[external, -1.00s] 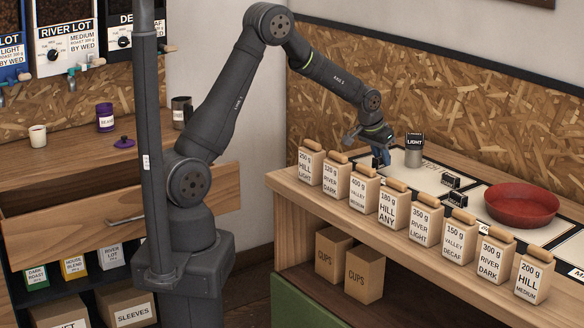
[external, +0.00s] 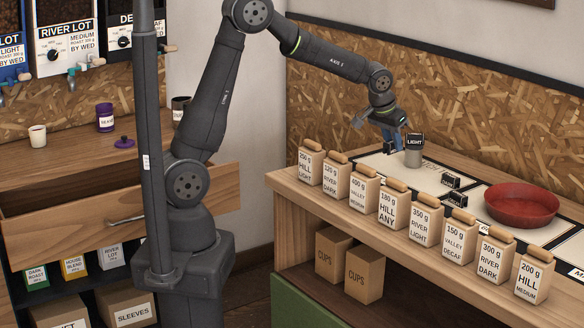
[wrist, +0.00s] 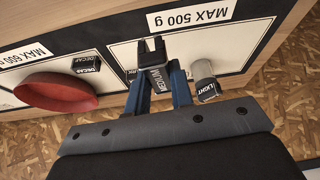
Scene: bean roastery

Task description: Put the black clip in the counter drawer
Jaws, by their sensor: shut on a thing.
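My gripper (wrist: 157,80) has blue fingers shut on a black clip (wrist: 160,76) lettered MEDIUM, with its forked end pointing away from my wrist. In the external view my gripper (external: 392,138) is above the back counter, behind the row of bags; the held clip is hard to make out there. The counter drawer (external: 50,236) is at the left under the other counter. It is pulled open, with a metal handle on its front and a dark interior partly hidden behind my arm.
A grey tin (external: 414,156) with a black LIGHT clip stands close to my gripper. Two more black clips, DARK (external: 449,181) and DECAF (external: 457,199), are near a red bowl (external: 521,203). Several labelled bags (external: 394,206) line the counter's front. A purple lid (external: 124,142) lies above the drawer.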

